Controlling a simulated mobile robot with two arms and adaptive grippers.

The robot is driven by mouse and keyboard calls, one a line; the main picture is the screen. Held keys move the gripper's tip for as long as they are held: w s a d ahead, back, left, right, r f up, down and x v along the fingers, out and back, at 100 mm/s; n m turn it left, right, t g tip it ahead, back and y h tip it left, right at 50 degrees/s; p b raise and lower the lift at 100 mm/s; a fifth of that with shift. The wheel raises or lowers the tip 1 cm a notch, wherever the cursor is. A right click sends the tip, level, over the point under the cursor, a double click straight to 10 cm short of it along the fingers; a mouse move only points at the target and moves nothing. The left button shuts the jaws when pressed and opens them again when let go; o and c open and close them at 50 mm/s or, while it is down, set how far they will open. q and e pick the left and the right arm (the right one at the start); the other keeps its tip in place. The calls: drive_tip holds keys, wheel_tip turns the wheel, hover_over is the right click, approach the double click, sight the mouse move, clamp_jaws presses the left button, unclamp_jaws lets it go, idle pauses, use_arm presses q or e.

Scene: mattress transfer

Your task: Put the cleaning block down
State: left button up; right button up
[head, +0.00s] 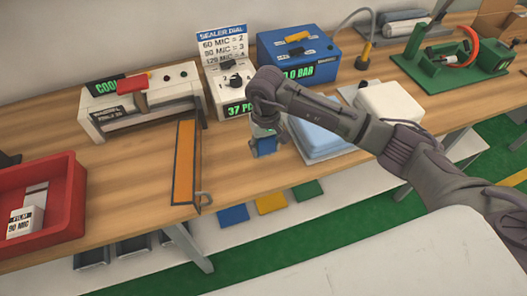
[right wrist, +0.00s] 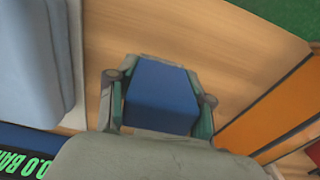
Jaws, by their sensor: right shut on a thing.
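The cleaning block (head: 266,146) is a small blue block, held low at or just above the wooden bench top. My right gripper (head: 266,136) is shut on it, with the fingers pointing down. In the right wrist view the blue block (right wrist: 161,97) sits between the two fingers of the gripper (right wrist: 160,88), with bare wood beyond it. I cannot tell whether the block touches the bench. My left gripper does not show in either view.
An orange strip (head: 184,162) lies to the left of the block. A folded light blue item (head: 318,138) lies to the right. A sealer (head: 142,100), a dial box (head: 232,88) and a blue pressure box (head: 298,52) stand behind. A red tray (head: 68,195) is at the left.

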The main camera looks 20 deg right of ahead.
sight(263, 155)
drive_tip(key=shift+a+f, duration=0.15)
drive_tip(key=shift+a, duration=0.1)
drive_tip(key=shift+f, duration=0.4)
wheel_tip(263, 155, down, 2)
drive_tip(key=shift+f+p, duration=0.2)
drive_tip(key=shift+p, duration=0.5)
drive_tip(key=shift+f, duration=0.4)
drive_tip(key=shift+f, duration=0.15)
drive_tip(key=o, duration=1.3)
